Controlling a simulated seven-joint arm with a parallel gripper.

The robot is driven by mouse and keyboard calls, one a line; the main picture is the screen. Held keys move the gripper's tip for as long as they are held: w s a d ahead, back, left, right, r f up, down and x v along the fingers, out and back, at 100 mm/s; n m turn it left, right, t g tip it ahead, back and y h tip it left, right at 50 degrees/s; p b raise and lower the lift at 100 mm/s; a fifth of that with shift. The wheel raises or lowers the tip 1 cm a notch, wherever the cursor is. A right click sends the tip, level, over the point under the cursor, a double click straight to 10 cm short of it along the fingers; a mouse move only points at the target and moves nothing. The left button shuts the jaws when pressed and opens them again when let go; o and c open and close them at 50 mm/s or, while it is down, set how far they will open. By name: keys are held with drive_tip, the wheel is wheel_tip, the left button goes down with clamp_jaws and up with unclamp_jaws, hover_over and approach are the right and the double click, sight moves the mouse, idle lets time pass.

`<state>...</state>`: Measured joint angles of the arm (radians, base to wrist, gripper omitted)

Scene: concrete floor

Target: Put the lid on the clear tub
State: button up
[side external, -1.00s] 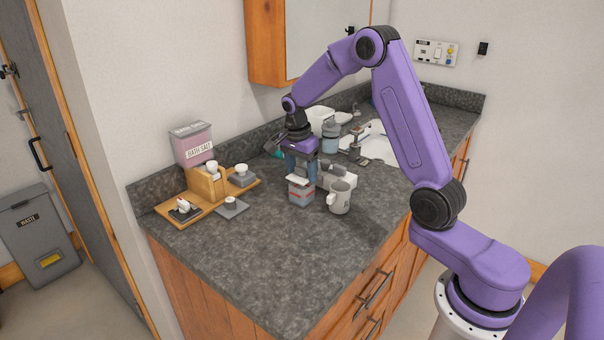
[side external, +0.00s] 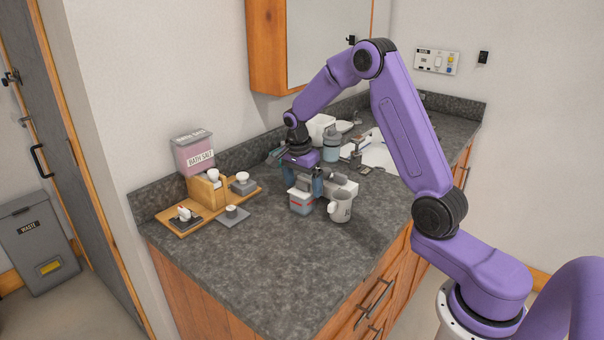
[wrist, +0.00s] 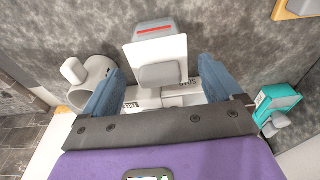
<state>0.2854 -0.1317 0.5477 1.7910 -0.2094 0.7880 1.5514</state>
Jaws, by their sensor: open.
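A tub labelled BATH SALT (side external: 194,155), its walls showing pink, stands at the back left of the counter. It has a greyish top; whether that is a lid I cannot tell. A white square lid with a grey block handle (wrist: 158,50) lies below my gripper, at a small grey box with a red stripe (side external: 302,202). My gripper (side external: 304,182) is open and points down over it. In the wrist view, its blue fingers (wrist: 162,70) stand on either side of the handle, apart from it. The fingers partly hide the lid in the side view.
A grey mug (side external: 340,207) stands close to the right of the box. A wooden tray (side external: 205,213) with several small white-knobbed pieces and a wooden holder is at left. A teal box (wrist: 277,101) is near my gripper. The front counter is clear.

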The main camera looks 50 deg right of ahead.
sight(299, 192)
wheel_tip(299, 192, up, 12)
drive_tip(key=a, duration=0.2)
drive_tip(key=s+a+n, duration=0.6)
drive_tip(key=a+n, duration=0.2)
drive_tip(key=a, duration=0.2)
drive_tip(key=s+a+n+y, duration=0.1)
drive_tip(key=s+a+n, duration=0.5)
drive_tip(key=s+n, duration=0.25)
drive_tip(key=s+f+n, duration=0.2)
drive_tip(key=s+n, duration=0.5)
drive_tip(key=s, duration=0.3)
drive_tip(key=s+f+n+y, duration=0.1)
drive_tip(key=s+f+n, duration=0.1)
drive_tip(key=s+n, duration=0.5)
drive_tip(key=s, duration=0.3)
drive_tip(key=shift+s, duration=0.15)
